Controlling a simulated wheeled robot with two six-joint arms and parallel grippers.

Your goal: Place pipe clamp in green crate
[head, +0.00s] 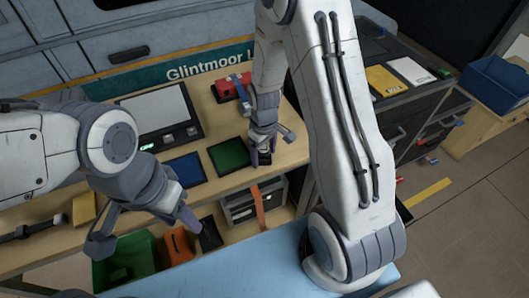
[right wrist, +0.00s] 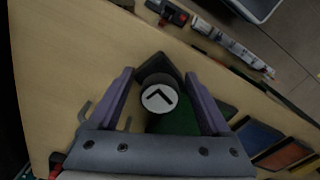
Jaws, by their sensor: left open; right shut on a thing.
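My right gripper (head: 264,154) is shut on a dark round piece (head: 264,158) just above the wooden bench, beside the green mat. In the right wrist view this piece (right wrist: 160,95) has a white face with a black angle mark and sits between the two fingers; I cannot tell for certain that it is the pipe clamp. The green crate (head: 113,268) stands low at the left, below the bench's front edge, partly covered by my left gripper. My left gripper (head: 145,222) is open and empty above the crate.
A green mat (head: 229,155) and a blue mat (head: 185,170) lie on the bench (head: 62,212). A device with a pale panel (head: 160,108) and a red case (head: 228,90) stand behind. An orange bin (head: 178,245) and a dark bin (head: 210,235) are right of the crate.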

